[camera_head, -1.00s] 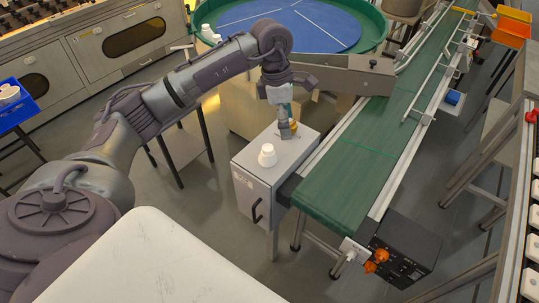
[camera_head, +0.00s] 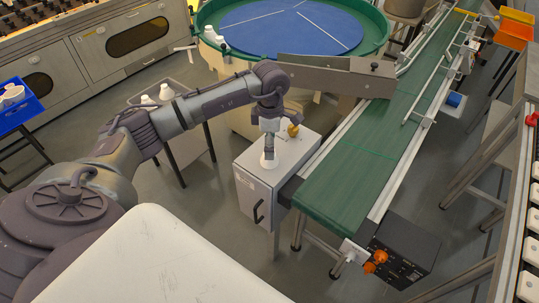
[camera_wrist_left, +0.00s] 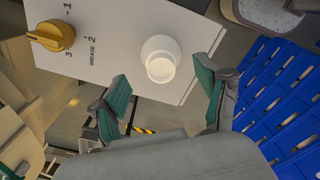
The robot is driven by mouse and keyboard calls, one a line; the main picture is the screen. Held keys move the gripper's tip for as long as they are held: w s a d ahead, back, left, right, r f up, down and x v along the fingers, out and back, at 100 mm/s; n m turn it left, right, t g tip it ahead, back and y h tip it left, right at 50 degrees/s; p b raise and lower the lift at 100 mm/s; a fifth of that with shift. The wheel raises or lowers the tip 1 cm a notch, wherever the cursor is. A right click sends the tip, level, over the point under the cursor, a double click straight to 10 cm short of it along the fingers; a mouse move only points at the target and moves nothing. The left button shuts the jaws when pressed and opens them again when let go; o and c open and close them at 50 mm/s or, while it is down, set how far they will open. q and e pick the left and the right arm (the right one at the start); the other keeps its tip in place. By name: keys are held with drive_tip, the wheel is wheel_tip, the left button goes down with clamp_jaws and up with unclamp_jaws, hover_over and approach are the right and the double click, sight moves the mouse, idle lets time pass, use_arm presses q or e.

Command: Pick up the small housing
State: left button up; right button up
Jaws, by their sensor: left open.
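The small housing (camera_head: 268,161) is a white rounded piece standing upright on top of the grey control box (camera_head: 281,176). My left gripper (camera_head: 269,147) is right above it in the head view and hides part of it. In the left wrist view, the housing (camera_wrist_left: 160,59) shows its round open-looking end. There my left gripper (camera_wrist_left: 162,90) is open, its two teal-padded fingers spread to either side, with the housing slightly beyond the fingertips. I cannot tell whether a finger touches it. My right gripper is not in view.
A yellow knob (camera_head: 293,130) stands on the box near the housing; it also shows in the left wrist view (camera_wrist_left: 51,36). A green conveyor (camera_head: 352,170) runs along the box's right. White pieces (camera_head: 166,92) stand on a small table. A green-rimmed bowl (camera_head: 386,22) is behind.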

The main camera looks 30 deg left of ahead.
sight(268, 165)
use_arm(q)
drive_tip(key=shift+f, duration=1.5)
drive_tip(key=shift+d, duration=0.1)
drive_tip(key=c, duration=1)
drive_tip(key=shift+r, duration=0.1)
